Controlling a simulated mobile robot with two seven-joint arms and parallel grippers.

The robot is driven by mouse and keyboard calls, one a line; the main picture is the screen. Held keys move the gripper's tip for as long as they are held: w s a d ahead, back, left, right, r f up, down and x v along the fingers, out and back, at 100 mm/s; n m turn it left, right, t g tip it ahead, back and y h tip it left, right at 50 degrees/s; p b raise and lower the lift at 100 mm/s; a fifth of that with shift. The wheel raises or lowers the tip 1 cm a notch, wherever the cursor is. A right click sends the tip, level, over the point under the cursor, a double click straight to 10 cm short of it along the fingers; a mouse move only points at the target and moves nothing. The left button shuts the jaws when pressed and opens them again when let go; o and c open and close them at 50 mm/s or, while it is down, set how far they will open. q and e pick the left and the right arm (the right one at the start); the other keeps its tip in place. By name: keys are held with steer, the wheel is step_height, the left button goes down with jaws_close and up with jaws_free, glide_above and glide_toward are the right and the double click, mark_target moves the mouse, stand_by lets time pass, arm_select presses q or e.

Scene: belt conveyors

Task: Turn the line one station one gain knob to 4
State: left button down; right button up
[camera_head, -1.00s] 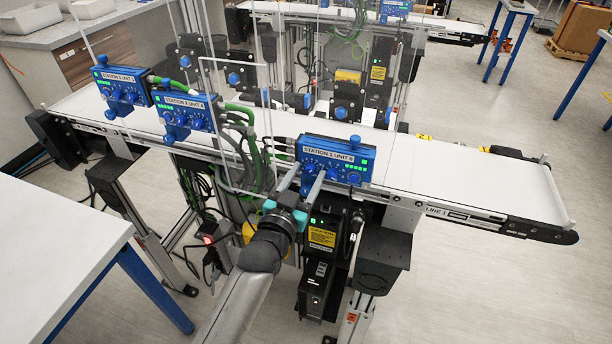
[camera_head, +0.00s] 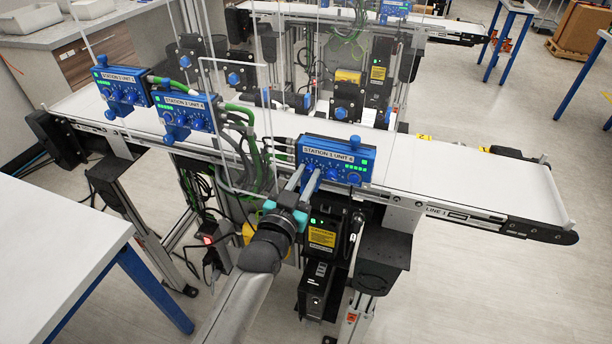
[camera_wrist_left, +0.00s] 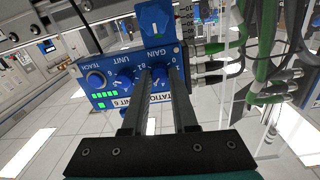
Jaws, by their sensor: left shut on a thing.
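The blue station 1 control box (camera_head: 350,157) is mounted on the front side of the near belt, with a row of blue knobs. My left gripper (camera_head: 308,170) reaches up to the left knob of this box. In the left wrist view the two long fingers (camera_wrist_left: 158,75) stand at the knob under the word GAIN on the box face (camera_wrist_left: 108,76), shut on it. The fingers hide most of the gain knob and its scale, so I cannot read its setting. The unit knob (camera_wrist_left: 124,78) is beside it, clear of the fingers. My right gripper is not in view.
Two more blue control boxes (camera_head: 122,88) (camera_head: 186,112) hang along the belt to the left. Green cables (camera_head: 250,150) and a clear panel stand close left of my gripper. A white table (camera_head: 60,240) is at the lower left.

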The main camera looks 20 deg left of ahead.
arm_select(q)
steer(key=n+p, duration=0.1)
steer(key=n, duration=0.2)
steer(key=shift+n, duration=0.3)
steer(key=shift+n+p, duration=0.45)
steer(key=shift+n, duration=1.55)
steer(key=c, duration=0.7)
jaws_free()
steer(key=shift+s, duration=0.1)
steer(key=s, duration=1)
steer(key=s+a, duration=0.1)
steer(key=s, duration=0.4)
steer(key=shift+f, duration=0.2)
